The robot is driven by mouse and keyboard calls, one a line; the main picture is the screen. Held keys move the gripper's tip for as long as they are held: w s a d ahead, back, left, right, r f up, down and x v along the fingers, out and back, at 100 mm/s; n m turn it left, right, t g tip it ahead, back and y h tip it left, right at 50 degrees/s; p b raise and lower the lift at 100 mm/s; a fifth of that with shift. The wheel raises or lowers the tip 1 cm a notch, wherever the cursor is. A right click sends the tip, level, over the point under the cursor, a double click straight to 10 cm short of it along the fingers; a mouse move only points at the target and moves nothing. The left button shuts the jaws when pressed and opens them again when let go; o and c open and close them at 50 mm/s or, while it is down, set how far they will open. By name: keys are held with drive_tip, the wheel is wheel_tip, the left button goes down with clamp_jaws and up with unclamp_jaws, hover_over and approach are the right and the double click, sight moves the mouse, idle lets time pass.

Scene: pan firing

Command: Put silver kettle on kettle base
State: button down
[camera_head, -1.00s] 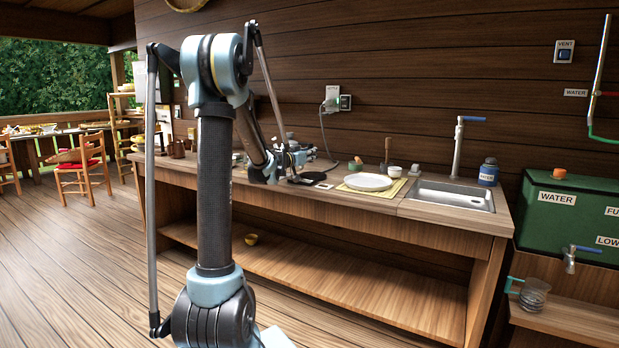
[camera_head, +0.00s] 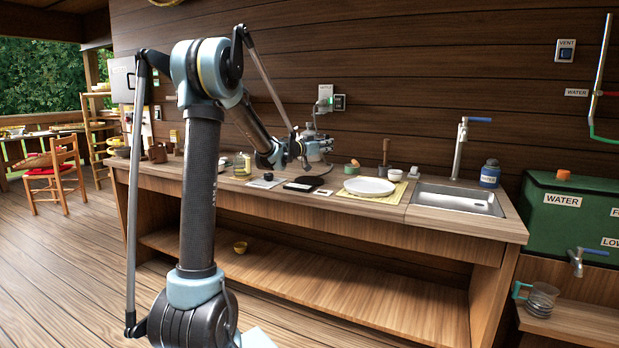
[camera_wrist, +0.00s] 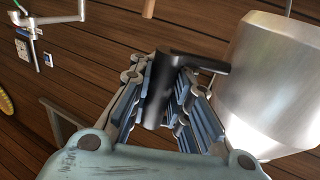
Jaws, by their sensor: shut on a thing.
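The silver kettle (camera_wrist: 268,85) fills the right side of the wrist view, its metal body beside my fingers. Its black handle (camera_wrist: 158,92) stands between the fingers of my gripper (camera_wrist: 166,82), which is shut on it. In the head view the kettle (camera_head: 314,148) is small and partly hidden by my gripper (camera_head: 304,146), held above the counter against the back wall. A flat black piece, apparently the kettle base (camera_head: 303,184), lies on the counter below, with a cord running near it. The kettle appears clear of it.
The wooden counter (camera_head: 380,213) also holds a white plate (camera_head: 369,186) on a mat, a glass jar (camera_head: 242,164) and a small dark item (camera_head: 266,177). The sink (camera_head: 457,198) is to the right. A wall outlet (camera_head: 326,97) with a cord is behind.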

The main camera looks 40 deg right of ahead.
wheel_tip(320, 180, down, 9)
drive_tip(key=shift+w+f, duration=0.15)
drive_tip(key=shift+f, duration=0.05)
idle(0.4)
drive_tip(key=c, duration=1.5)
unclamp_jaws()
